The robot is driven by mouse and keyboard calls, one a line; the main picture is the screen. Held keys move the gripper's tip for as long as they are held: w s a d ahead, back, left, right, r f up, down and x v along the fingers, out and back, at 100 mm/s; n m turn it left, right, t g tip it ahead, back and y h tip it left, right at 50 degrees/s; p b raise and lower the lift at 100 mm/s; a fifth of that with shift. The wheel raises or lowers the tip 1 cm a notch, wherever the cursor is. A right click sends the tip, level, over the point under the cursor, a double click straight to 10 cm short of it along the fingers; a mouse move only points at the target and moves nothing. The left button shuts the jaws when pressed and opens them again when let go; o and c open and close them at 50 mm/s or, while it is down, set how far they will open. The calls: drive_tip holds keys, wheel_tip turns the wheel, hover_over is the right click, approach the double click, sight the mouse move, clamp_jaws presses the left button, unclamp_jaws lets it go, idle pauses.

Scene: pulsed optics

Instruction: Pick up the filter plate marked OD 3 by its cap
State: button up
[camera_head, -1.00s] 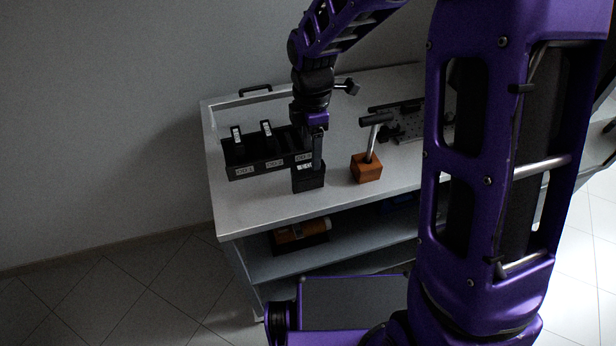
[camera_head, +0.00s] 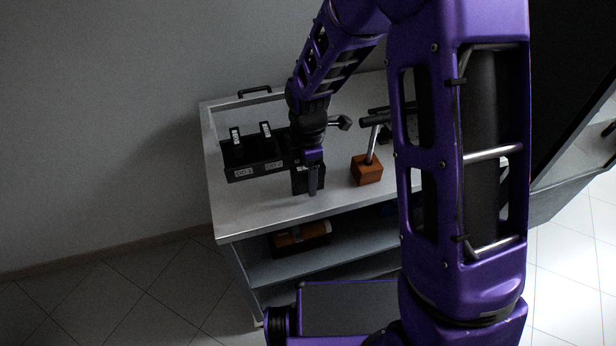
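A black rack (camera_head: 258,171) stands on the left of the bench top, with small labels along its front. Two plates with white-marked caps stand upright in it, a left one (camera_head: 235,140) and a right one (camera_head: 266,131). The two labels that show seem to read OD 1 and OD 2; my arm covers the rack's right end. My gripper (camera_head: 313,190) points down at a black block (camera_head: 299,184) just in front of that end and covers much of it. I cannot make out a plate marked OD 3, or whether the fingers hold anything.
A wooden block (camera_head: 367,170) with a slanted metal rod stands to the right of my gripper. Dark equipment (camera_head: 384,117) behind it is partly hidden by my arm. The bench top (camera_head: 262,212) is bare at the front left. An orange-brown item (camera_head: 300,236) lies on the shelf below.

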clamp_jaws()
